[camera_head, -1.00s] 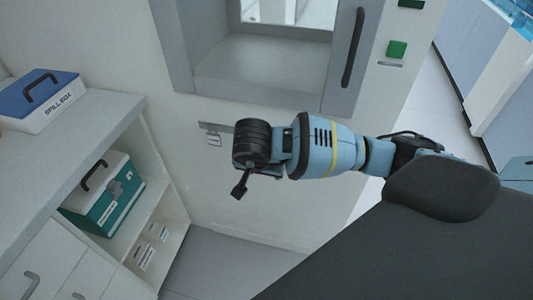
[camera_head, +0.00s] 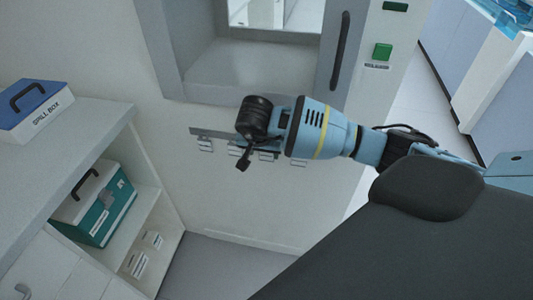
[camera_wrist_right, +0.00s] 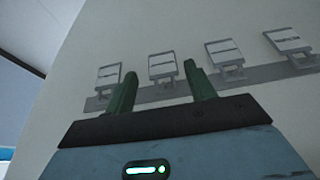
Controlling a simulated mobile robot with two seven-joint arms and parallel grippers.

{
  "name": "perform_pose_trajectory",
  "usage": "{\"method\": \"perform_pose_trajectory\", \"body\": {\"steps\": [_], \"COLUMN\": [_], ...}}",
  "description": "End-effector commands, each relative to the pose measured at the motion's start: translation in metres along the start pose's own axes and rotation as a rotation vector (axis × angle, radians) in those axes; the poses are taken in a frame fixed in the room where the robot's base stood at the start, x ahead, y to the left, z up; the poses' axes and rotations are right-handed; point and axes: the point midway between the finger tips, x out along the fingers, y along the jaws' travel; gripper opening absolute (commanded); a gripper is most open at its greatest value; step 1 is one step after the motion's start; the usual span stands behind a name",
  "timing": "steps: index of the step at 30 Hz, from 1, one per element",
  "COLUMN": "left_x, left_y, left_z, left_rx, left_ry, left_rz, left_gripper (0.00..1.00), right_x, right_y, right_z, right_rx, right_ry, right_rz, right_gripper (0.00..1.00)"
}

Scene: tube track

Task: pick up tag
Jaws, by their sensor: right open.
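Several small white tags hang in a row from a grey rail (camera_head: 200,131) on the pale wall. In the head view one tag (camera_head: 205,146) shows left of my right gripper (camera_head: 244,160), and others show partly behind and right of it. In the right wrist view my right gripper (camera_wrist_right: 160,78) is open and empty, its two dark green fingers pointing at the rail (camera_wrist_right: 265,73). The second tag from the left (camera_wrist_right: 162,66) appears between the fingertips. The leftmost tag (camera_wrist_right: 108,76) is just left of the left finger. Contact cannot be told. My left gripper is not in view.
A shelf unit (camera_head: 110,115) stands at the left, with a blue-lidded spill box (camera_head: 45,118) on top and a teal case (camera_head: 108,220) inside. Above the rail is a recessed hatch with a dark door handle (camera_head: 339,50) and a green button (camera_head: 382,51). The floor below is clear.

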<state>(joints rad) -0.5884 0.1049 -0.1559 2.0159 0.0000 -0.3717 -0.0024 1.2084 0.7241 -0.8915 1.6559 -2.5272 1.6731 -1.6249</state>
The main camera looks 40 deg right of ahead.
Motion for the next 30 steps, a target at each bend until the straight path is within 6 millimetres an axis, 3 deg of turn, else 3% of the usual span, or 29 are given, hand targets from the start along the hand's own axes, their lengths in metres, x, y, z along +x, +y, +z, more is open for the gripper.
{"method": "perform_pose_trajectory", "body": {"steps": [6, 17, 25, 30], "left_x": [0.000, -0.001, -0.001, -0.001], "left_y": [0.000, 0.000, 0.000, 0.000], "left_z": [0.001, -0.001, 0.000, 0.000], "left_rx": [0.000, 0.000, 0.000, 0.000], "left_ry": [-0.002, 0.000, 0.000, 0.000], "left_rz": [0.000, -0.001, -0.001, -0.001], "left_gripper": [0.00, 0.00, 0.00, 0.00], "right_x": [0.012, 0.024, 0.024, 0.024], "right_y": [0.000, 0.000, 0.000, 0.000], "right_z": [-0.031, -0.029, -0.029, -0.029], "right_rx": [0.003, 0.000, 0.000, 0.000], "right_ry": [0.000, 0.001, 0.000, 0.001], "right_rz": [-0.001, -0.002, -0.001, -0.001], "right_gripper": [0.55, 0.55, 0.22, 0.21]}}
